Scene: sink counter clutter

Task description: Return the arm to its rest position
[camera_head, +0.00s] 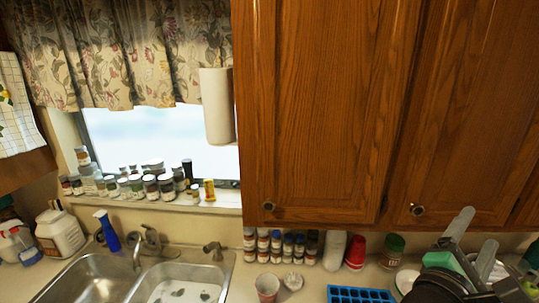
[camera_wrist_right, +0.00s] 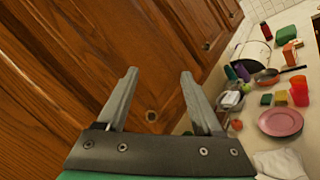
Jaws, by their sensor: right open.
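My right gripper (camera_head: 474,240) is at the lower right of the head view, raised in front of the counter and below the wooden cabinets. Its two grey fingers also show in the right wrist view (camera_wrist_right: 158,95), spread apart with nothing between them. Behind the fingers there is the wooden cabinet front (camera_wrist_right: 60,75). My left gripper is in neither view.
A blue ice tray (camera_head: 360,294), a paper cup (camera_head: 267,287) and red cups (camera_head: 355,252) stand on the counter. The double sink (camera_head: 95,282) is at left. The wrist view shows a pink plate (camera_wrist_right: 280,122) and a pan (camera_wrist_right: 267,76). Wooden cabinets (camera_head: 320,110) overhang the counter.

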